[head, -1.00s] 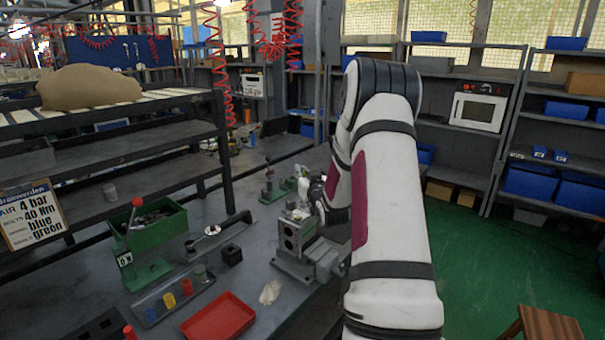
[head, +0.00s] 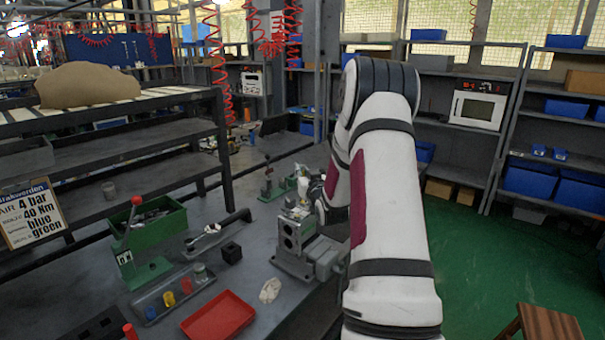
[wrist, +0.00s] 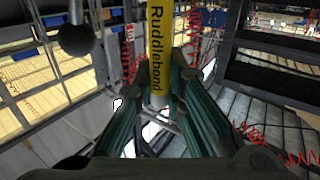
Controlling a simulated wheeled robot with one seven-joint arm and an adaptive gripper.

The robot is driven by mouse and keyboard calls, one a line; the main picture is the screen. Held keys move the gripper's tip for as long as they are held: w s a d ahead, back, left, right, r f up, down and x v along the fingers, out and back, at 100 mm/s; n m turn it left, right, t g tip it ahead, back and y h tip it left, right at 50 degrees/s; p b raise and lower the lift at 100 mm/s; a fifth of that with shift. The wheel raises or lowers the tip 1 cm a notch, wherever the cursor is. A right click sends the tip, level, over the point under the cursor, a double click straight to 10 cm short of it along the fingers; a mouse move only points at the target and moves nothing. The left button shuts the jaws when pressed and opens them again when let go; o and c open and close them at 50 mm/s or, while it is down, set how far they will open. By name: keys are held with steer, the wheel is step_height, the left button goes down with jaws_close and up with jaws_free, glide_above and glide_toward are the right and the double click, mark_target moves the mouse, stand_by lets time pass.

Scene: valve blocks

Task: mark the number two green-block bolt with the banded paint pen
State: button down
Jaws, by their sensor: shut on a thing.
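My gripper (wrist: 160,85) is shut on a yellow stick-shaped thing (wrist: 158,40) in the wrist view. It carries the black word "Ruddlebond"; I cannot tell whether it has bands. Its far end runs out of the picture top. In the head view my arm hides most of the gripper and the held thing. A grey valve block (head: 290,238) stands on the bench, left of my arm. A small green part (head: 286,184) stands behind it. The bolts and their numbers are too small to read.
A red tray (head: 218,316), a pale crumpled cloth (head: 270,290) and a small black block (head: 231,253) lie in front. A tray holds coloured cups (head: 168,299). A green box with a red-knobbed lever (head: 136,201) and a sign (head: 32,214) stand left.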

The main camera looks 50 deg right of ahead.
steer(key=shift+r+p, duration=0.95)
steer(key=shift+r, duration=1.45)
